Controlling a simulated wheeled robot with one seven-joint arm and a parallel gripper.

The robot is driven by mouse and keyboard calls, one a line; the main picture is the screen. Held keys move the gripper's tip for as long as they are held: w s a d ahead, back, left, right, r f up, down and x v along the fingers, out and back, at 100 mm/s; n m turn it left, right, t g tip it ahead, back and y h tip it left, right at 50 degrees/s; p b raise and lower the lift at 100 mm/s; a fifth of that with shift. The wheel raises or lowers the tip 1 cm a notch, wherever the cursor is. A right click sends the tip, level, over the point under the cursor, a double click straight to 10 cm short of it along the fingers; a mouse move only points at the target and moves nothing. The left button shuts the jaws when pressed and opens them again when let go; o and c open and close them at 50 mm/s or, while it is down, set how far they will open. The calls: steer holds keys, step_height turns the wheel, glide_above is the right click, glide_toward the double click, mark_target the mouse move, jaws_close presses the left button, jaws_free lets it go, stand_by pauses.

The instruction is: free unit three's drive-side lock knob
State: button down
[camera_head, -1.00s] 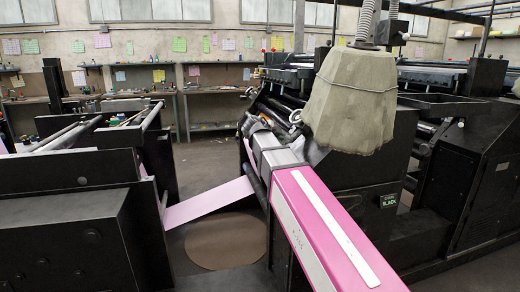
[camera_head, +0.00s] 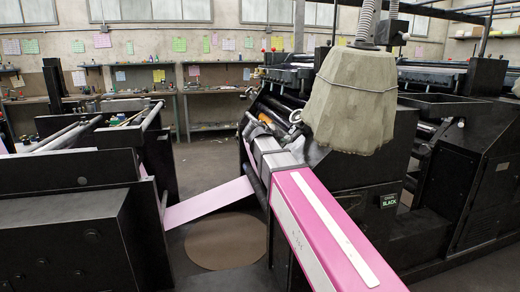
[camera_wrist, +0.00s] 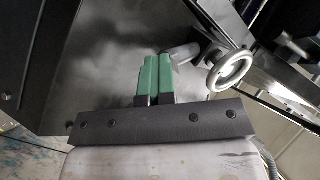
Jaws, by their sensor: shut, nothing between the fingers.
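My gripper (camera_wrist: 157,60) shows in the wrist view with its two green fingers together and nothing between them. A pale metal handwheel (camera_wrist: 231,71) stands to the right of the fingertips. A grey cylindrical stub (camera_wrist: 184,53) lies between the fingertips and the wheel; I cannot tell whether the fingers touch it. Which part is the lock knob is not clear. In the head view my pink arm reaches to the near side of a black press unit (camera_head: 370,190) with a "BLACK" label (camera_head: 389,201). The fingers cannot be made out there.
A pale fabric-like cover (camera_head: 350,100) hangs beside the arm, below a ribbed hose (camera_head: 365,20). A pink web (camera_head: 208,203) runs between the left black frame (camera_head: 70,215) and the press. Benches (camera_head: 215,88) line the back wall, with open floor before them.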

steer(key=shift+s+d+f+g, duration=0.1)
steer(key=shift+d+f+g, duration=0.1)
steer(key=shift+f, duration=0.3)
steer(key=shift+d+f+g, duration=0.1)
steer(key=shift+f+g, duration=0.1)
steer(key=shift+f, duration=0.3)
steer(key=v, duration=0.6)
steer(key=shift+w+a, duration=0.2)
steer(key=shift+w, duration=0.05)
steer(key=shift+r, duration=0.2)
steer(key=w+d, duration=0.3)
steer(key=w, duration=0.2)
steer(key=shift+d+f, duration=0.2)
steer(key=shift+f, duration=0.15)
